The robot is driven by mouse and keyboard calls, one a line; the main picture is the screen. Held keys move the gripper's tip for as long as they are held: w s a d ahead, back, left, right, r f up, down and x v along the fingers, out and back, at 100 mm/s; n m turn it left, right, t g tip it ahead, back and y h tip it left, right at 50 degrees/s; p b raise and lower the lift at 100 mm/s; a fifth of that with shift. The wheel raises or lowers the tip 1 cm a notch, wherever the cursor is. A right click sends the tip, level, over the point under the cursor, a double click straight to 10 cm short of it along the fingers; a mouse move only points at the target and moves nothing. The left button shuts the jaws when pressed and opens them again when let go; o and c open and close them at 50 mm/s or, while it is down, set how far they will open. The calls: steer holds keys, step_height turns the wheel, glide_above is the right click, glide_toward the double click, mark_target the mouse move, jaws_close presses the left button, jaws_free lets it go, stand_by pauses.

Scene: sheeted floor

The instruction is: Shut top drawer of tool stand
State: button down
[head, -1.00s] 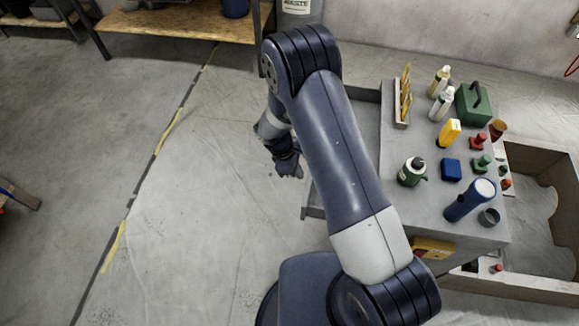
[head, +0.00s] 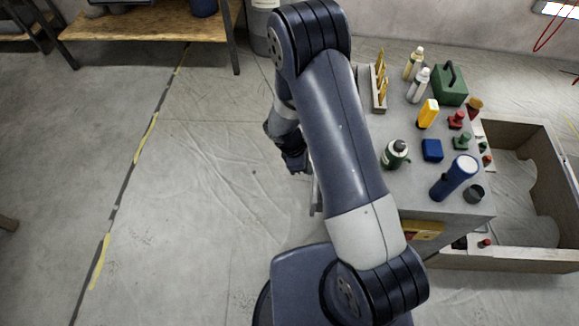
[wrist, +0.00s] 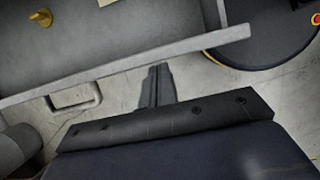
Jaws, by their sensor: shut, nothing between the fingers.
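The tool stand (head: 420,192) is a grey cabinet at the right of the head view. Its top drawer (head: 316,196) sticks out to the left and is mostly hidden behind my arm. In the wrist view the open drawer (wrist: 120,35) fills the upper left, with its front edge running slantwise and a bar handle (wrist: 76,96) on the front. My gripper (wrist: 157,72) is shut and empty. Its tips are at the outside of the drawer front, right of the handle; I cannot tell whether they touch. In the head view my gripper (head: 296,166) is just left of the drawer.
Bottles, a green box (head: 450,84), a blue flashlight (head: 453,178) and other small items stand on the stand's top. A low open crate (head: 520,252) is to its right. A wooden shelf (head: 150,27) stands at the back left. The floor to the left is clear.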

steer(key=s+d+b, duration=0.2)
steer(key=d, duration=1.1)
steer(key=shift+s, duration=0.3)
